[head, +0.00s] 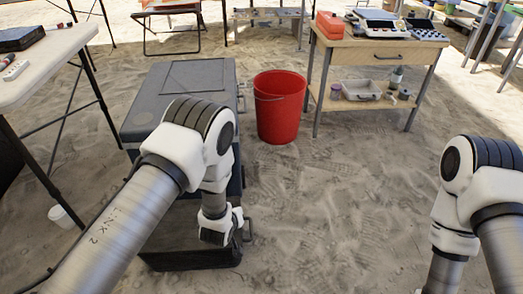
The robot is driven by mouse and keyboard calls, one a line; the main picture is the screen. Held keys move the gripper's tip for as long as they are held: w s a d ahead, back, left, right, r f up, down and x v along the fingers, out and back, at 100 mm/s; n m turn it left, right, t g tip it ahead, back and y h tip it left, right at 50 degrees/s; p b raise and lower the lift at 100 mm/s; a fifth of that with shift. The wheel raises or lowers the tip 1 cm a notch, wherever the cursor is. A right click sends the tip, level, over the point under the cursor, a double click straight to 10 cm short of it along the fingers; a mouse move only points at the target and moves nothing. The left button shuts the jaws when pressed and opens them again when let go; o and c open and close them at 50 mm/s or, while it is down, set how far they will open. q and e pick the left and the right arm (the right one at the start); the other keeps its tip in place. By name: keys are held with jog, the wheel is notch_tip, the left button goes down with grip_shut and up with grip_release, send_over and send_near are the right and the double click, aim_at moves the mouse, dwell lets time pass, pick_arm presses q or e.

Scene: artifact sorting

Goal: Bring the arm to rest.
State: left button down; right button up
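My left arm (170,185) comes in from the lower left and bends down in front of a grey case. Its lower end is over a dark box on the sand, and the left gripper's fingers cannot be made out there. My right arm (475,195) stands at the right edge, bent downward over bare sand. Its gripper is below the picture's lower edge.
The grey case (185,75) stands behind the dark box (190,257). A red bucket (280,110) stands beside a wooden table (350,55) holding equipment. A white table (50,60) is at the left. Sand between the arms is clear.

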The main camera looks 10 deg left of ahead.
pick_arm(q)
jog(key=s+a+f+g, duration=0.2)
jog(key=s+a, duration=0.1)
jog(key=s, duration=0.3)
jog(key=s+a+f+g, duration=0.2)
jog(key=s+a, duration=0.2)
jog(key=s, duration=0.3)
jog(key=s+r+m+g, duration=0.1)
jog(key=s+m+g, duration=0.3)
jog(key=s, duration=1.5)
notch_tip(320, 180, up, 32)
jog(key=g+p, duration=0.1)
jog(key=p, duration=3.1)
jog(key=shift+s+r, duration=0.2)
jog(key=shift+s, duration=0.1)
jog(key=shift+a, duration=0.1)
